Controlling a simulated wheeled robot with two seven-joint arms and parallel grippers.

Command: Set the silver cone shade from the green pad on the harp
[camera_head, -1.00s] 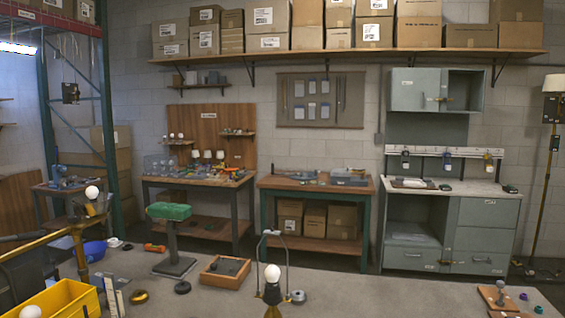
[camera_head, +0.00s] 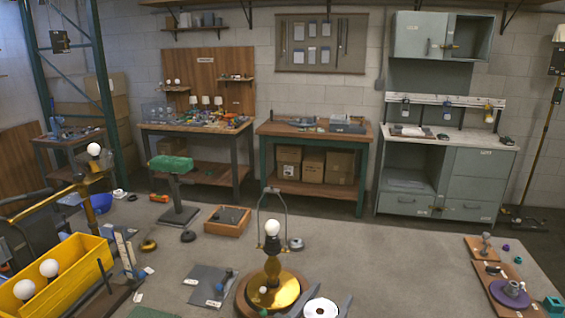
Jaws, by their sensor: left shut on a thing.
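The harp (camera_head: 286,215) is a thin grey wire loop standing upright around a white bulb (camera_head: 272,228) on a brass lamp (camera_head: 273,270) with a round wooden foot. A green pad (camera_head: 150,312) shows only partly at the bottom edge; its visible part is bare. My left gripper (camera_head: 321,303) is at the bottom edge, just right of the lamp foot, with a grey finger on each side of a pale ring with a dark centre. This ring looks like the top of the silver cone shade (camera_head: 320,307); its sides are hidden. My right gripper is out of view.
A yellow bin (camera_head: 62,272) with bulbs and a brass lamp arm (camera_head: 82,195) stand at left. A grey mat (camera_head: 205,285), a wooden tray (camera_head: 227,221) and a green-topped stand (camera_head: 172,165) lie left of the lamp. Wooden boards (camera_head: 490,270) lie at right.

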